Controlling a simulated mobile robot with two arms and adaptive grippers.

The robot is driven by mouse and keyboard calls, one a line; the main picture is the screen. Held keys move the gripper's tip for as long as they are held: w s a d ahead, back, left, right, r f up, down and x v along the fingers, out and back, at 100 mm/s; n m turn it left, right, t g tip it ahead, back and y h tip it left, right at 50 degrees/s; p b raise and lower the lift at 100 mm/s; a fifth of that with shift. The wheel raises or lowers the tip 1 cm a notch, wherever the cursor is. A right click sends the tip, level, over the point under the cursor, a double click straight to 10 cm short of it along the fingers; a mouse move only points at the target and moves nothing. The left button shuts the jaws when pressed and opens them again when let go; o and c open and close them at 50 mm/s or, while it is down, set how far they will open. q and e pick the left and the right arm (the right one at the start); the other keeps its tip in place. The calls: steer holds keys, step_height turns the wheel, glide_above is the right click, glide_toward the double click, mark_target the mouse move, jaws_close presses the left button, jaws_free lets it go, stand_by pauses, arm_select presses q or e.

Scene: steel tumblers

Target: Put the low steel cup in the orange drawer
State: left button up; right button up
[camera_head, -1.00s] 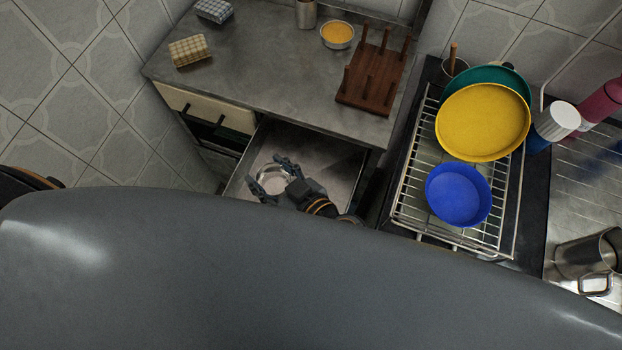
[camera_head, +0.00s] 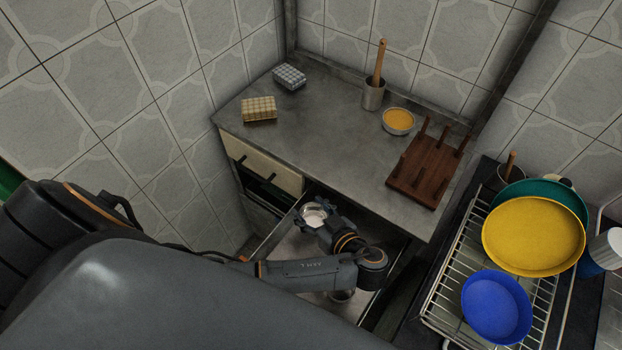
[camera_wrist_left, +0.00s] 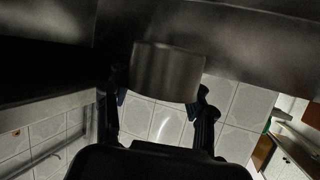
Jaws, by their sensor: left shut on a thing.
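The low steel cup (camera_head: 313,212) shows at the left gripper, over the far left part of an open drawer (camera_head: 290,248). The drawer's inside is grey metal; its front is hidden by my arm and no orange shows. My left gripper (camera_head: 318,216) is shut on the cup. In the left wrist view the cup (camera_wrist_left: 166,72) sits between the two fingers (camera_wrist_left: 160,100), in front of a dark metal surface. I cannot tell whether the cup touches the drawer floor. My right gripper is out of view.
A grey counter (camera_head: 330,125) stands above the drawer, with a wooden peg rack (camera_head: 432,172), an orange-filled bowl (camera_head: 398,121), a steel utensil holder (camera_head: 373,96) and two checked blocks. A dish rack (camera_head: 452,290) with coloured plates stands at right. Another shiny item (camera_head: 342,296) shows below my arm.

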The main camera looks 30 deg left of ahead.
mark_target(313, 218)
arm_select(q)
steer(key=shift+w+a+f+p, duration=0.1)
steer(key=shift+f+p, duration=0.05)
steer(key=shift+f, duration=0.75)
steer(key=shift+w+f+p, duration=0.1)
steer(key=shift+f+p, duration=0.05)
steer(key=shift+f, duration=0.75)
steer(key=shift+f, duration=0.1)
steer(key=shift+f+b, duration=0.55)
steer(key=shift+b, duration=0.1)
steer(key=o, duration=1)
steer(key=shift+o, duration=0.2)
steer(key=shift+r, duration=0.15)
